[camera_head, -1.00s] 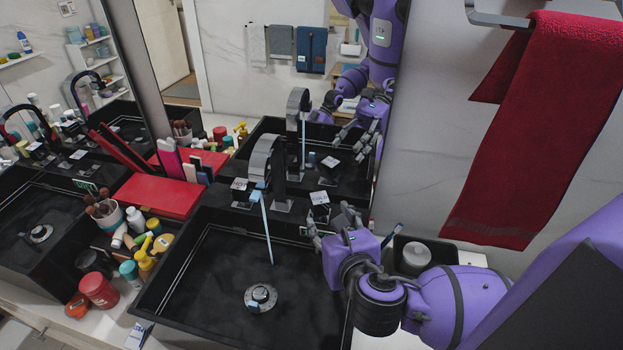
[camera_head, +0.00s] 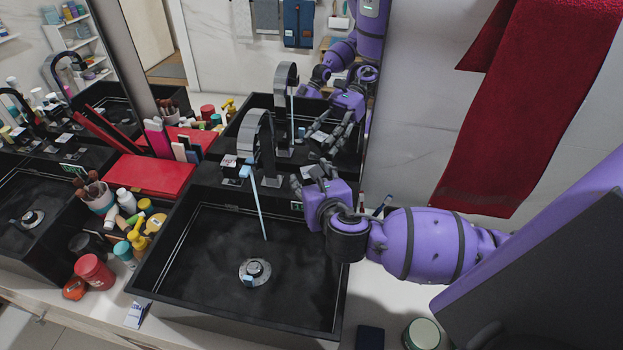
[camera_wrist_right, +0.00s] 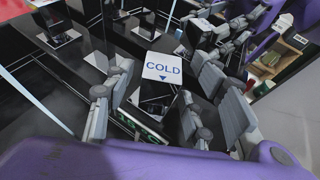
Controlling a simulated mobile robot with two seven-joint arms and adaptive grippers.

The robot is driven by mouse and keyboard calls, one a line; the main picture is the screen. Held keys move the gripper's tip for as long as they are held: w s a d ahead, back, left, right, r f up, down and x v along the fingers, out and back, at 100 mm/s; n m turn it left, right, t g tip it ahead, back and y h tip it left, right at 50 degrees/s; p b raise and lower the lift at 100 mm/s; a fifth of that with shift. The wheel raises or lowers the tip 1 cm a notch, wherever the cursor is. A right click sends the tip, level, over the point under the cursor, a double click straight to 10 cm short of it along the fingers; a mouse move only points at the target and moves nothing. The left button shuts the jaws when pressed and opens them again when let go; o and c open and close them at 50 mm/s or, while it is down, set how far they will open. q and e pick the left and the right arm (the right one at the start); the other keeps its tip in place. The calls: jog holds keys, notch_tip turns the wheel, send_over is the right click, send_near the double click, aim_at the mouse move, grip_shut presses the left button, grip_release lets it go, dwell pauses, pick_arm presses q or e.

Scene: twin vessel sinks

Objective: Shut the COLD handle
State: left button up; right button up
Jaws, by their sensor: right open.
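The COLD handle (camera_wrist_right: 163,68) is a dark block with a white top plate reading COLD and a blue arrow. In the right wrist view it stands between the spread fingers of my right gripper; contact cannot be told. In the head view my right gripper (camera_head: 312,176) is open at the back right of the black sink (camera_head: 205,260) and hides this handle. The dark arched faucet (camera_head: 258,140) pours a thin pale-blue stream (camera_head: 259,212) into the sink. The other handle (camera_head: 230,163) stands left of the faucet. My left gripper is not in view.
A mirror behind the sink reflects my arm and the faucet. A red box (camera_head: 150,175) and several bottles crowd the left side. A red towel (camera_head: 530,100) hangs at the right. A round jar (camera_head: 422,334) stands at the front right. The sink's inside is open.

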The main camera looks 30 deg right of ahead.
jog(key=c, duration=1.2)
jog(key=shift+o, duration=0.2)
jog(key=shift+w+a+m+g+h, duration=0.1)
jog(key=shift+a+m+g+h, duration=0.1)
jog(key=shift+m+h, duration=0.4)
jog(key=shift+a+m+g+h, duration=0.1)
jog(key=shift+m+g+h, duration=0.1)
jog(key=shift+m+h, duration=0.4)
jog(key=shift+m+g+h, duration=1)
jog(key=shift+m+h, duration=0.6)
jog(key=shift+h, duration=0.1)
jog(key=o, duration=1.2)
jog(key=shift+c, duration=0.2)
jog(key=v, duration=1.2)
jog(key=shift+f, duration=0.1)
